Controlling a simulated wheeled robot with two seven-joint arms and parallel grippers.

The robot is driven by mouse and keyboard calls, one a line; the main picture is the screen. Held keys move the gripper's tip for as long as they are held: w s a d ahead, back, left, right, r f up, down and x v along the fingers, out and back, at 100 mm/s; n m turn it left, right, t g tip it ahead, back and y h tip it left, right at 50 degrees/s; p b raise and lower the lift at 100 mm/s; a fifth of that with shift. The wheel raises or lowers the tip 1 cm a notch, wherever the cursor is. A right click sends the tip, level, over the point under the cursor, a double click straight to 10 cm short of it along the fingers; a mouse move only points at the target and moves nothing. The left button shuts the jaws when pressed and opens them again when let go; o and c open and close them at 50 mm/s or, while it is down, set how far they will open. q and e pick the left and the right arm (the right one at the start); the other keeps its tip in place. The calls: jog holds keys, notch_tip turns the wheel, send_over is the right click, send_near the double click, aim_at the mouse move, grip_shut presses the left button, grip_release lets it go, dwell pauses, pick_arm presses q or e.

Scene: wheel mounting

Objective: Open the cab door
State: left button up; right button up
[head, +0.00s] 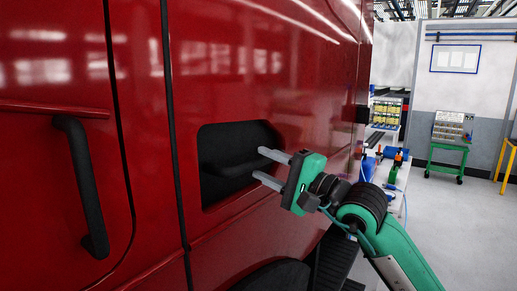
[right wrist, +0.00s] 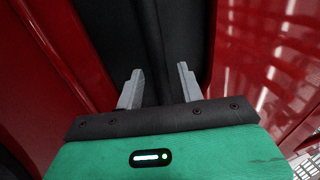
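The red cab side (head: 260,60) fills the left and middle of the head view. A dark rectangular recess (head: 212,137) with a black bar handle (head: 228,166) inside is set into its red panel. My right gripper (head: 259,163) is open, with two grey fingers pointing left at the right part of this recess. In the right wrist view, the fingers (right wrist: 160,70) stand apart with dark recess surface beyond and between them. I cannot tell whether they touch the handle. The panel looks closed along its dark seam (head: 172,120). My left gripper is not in view.
A long black vertical grab handle (head: 82,185) is on the red panel at far left. A workbench with bottles and tools (head: 395,170) stands behind my right arm. A green cart (head: 448,155) is farther back.

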jog(key=shift+p+x, duration=0.35)
jog(key=shift+x, duration=0.9)
grip_shut()
jog(key=shift+f, duration=0.1)
